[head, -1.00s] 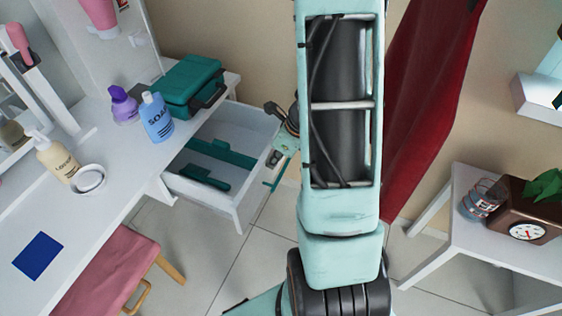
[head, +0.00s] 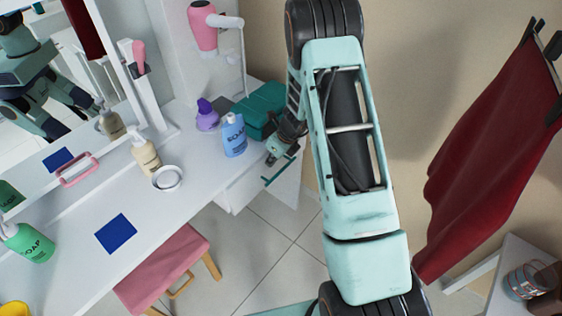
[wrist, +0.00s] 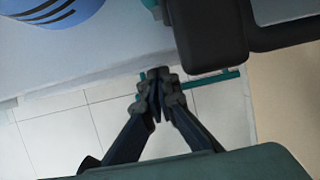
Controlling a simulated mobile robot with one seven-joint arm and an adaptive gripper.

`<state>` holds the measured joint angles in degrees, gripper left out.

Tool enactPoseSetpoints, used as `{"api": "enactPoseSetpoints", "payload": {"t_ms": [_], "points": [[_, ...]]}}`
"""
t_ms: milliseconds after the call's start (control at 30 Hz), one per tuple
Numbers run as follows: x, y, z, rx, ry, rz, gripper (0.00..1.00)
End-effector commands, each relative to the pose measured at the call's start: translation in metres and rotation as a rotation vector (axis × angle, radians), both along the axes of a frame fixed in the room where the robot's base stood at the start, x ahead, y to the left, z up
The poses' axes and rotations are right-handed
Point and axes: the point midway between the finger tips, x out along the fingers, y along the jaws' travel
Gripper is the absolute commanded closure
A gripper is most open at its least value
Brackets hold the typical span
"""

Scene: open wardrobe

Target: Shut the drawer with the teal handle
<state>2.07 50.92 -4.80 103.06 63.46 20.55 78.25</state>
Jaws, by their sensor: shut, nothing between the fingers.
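The drawer (head: 288,186) sits under the right end of the white vanity top, and its inside no longer shows. It looks shut or nearly so; any small gap is hidden by the top and my arm. Its teal bar handle (head: 281,170) stands just out from the tabletop edge, and it also shows in the wrist view (wrist: 209,79). My gripper (head: 274,158) is shut and empty at the handle. In the wrist view my fingertips (wrist: 158,82) overlap the middle of the bar; I cannot tell whether they touch it.
A pink stool (head: 163,266) is below. A red cloth (head: 490,150) hangs right. Tiled floor before the drawer is clear.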

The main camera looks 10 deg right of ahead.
Motion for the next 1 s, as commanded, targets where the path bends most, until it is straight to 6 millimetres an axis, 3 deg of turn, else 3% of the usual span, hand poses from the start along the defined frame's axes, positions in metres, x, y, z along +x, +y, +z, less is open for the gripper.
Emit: {"api": "enactPoseSetpoints", "payload": {"t_ms": [700, 1000], "points": [[0.011, 0.009, 0.002, 0.003, -0.008, 0.002, 1.00], [0.005, -0.010, 0.001, 0.000, -0.005, 0.001, 1.00]]}}
